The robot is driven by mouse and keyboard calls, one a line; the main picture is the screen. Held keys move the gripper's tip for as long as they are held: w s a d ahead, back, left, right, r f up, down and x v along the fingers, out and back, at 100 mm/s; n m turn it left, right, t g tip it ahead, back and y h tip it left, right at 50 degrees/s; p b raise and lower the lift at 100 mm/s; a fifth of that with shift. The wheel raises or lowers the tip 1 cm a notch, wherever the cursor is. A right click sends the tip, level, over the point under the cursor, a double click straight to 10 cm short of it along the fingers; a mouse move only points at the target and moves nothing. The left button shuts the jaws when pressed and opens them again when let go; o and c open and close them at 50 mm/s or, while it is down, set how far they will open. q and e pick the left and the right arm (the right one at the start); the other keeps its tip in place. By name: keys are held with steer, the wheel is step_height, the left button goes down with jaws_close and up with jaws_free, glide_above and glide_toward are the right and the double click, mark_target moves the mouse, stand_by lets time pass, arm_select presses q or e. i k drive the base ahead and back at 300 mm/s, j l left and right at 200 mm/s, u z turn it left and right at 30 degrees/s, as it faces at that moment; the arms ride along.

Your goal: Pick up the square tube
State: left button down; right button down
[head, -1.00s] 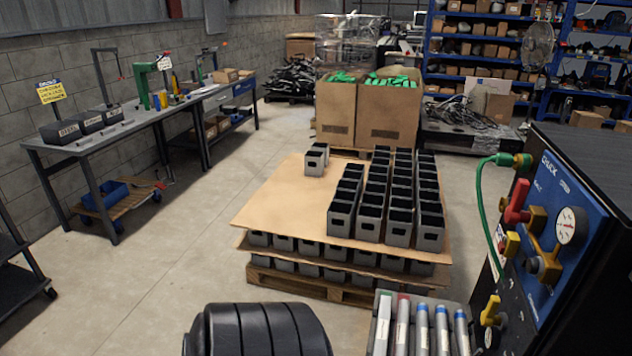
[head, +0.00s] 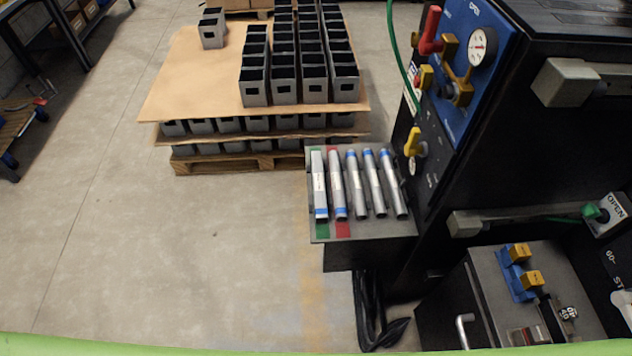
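Several silver tubes lie side by side on a small grey shelf (head: 365,229) at the front of the black machine. The leftmost tube (head: 319,186) looks flat-sided and square. It has a white label and a blue band near its front end, and lies in line with a green mark on the shelf. Beside it lies a tube (head: 337,186) with a red mark at each end of its place. The other tubes (head: 372,182) look round and have blue ends. Neither of my grippers is in view.
The black machine (head: 540,140), with a blue gauge panel (head: 466,45), stands to the right of the shelf. A pallet stack with a cardboard sheet (head: 190,85) and grey bins (head: 285,75) is behind it. Black cables (head: 370,315) hang below the shelf. Floor (head: 180,250) is clear at left.

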mark_target(318, 179)
steer(key=z, duration=3.15)
steer(key=u, duration=3.15)
steer(key=z, duration=0.4)
steer(key=i+j+z, duration=0.1)
steer(key=z, duration=0.35)
steer(key=j+z, duration=0.15)
steer(key=z, duration=0.25)
steer(key=j+z, duration=0.35)
steer(key=j, duration=0.5)
steer(key=j+z, duration=0.3)
steer(key=j, duration=0.55)
steer(key=k+j+z, duration=0.1)
steer(key=j+z, duration=0.25)
steer(key=j, duration=0.5)
